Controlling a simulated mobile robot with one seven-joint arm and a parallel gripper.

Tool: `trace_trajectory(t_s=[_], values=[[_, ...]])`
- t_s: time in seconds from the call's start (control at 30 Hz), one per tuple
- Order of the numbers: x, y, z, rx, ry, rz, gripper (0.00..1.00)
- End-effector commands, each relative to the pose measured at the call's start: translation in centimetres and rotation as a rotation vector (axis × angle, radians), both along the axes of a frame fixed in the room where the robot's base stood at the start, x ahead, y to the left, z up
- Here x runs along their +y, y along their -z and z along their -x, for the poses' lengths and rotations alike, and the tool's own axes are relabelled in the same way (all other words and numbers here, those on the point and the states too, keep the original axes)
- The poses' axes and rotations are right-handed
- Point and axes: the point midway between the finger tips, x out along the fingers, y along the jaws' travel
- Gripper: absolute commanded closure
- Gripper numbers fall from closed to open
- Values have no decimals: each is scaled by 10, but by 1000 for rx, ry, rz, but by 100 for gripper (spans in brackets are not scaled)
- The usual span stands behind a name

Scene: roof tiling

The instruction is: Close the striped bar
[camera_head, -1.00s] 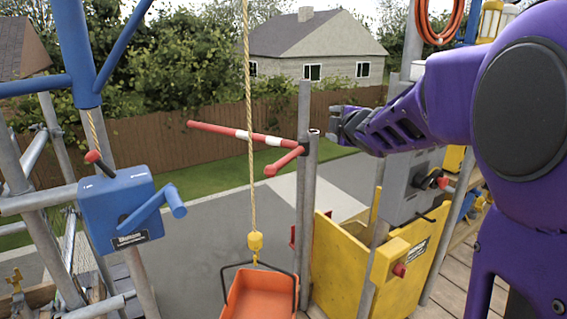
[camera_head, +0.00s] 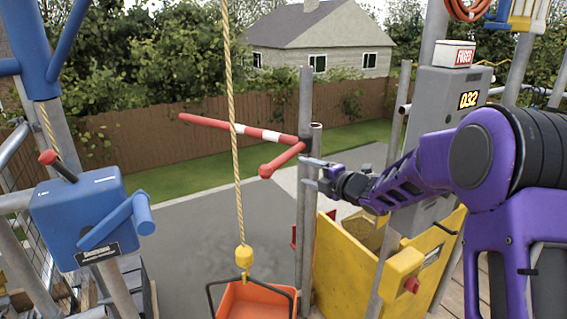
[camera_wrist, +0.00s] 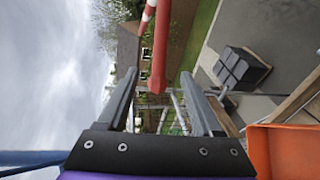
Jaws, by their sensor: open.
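The red-and-white striped bar (camera_head: 240,129) sticks out to the left from the top of a grey post, in the air above the paved ground. A red handle (camera_head: 284,159) angles from the same pivot toward the camera. My gripper (camera_head: 308,172) is open and empty, its fingers pointing left beside the posts, just right of and slightly below the handle's end. In the wrist view, a red bar end (camera_wrist: 158,60) appears between the two open fingers (camera_wrist: 158,76). I cannot tell its depth from them, and no contact shows.
An orange bucket (camera_head: 256,302) hangs on a rope (camera_head: 234,150) in front of the bar. A yellow panel (camera_head: 338,265) and a yellow box with a red button (camera_head: 402,274) stand below my arm. A blue winch box (camera_head: 82,215) is at the left.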

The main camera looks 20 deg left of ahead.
Motion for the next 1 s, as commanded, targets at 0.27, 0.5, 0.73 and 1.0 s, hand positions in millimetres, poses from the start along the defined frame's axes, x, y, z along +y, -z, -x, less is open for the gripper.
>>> trace_trajectory(t_s=[0.27, 0.5, 0.73, 1.0], values=[[51, 11, -35, 0, -1, -1, 33], [86, 20, -61, 2, 0, 0, 33], [106, 23, -76, 1, 1, -1, 33], [113, 25, -81, 1, 2, 0, 33]])
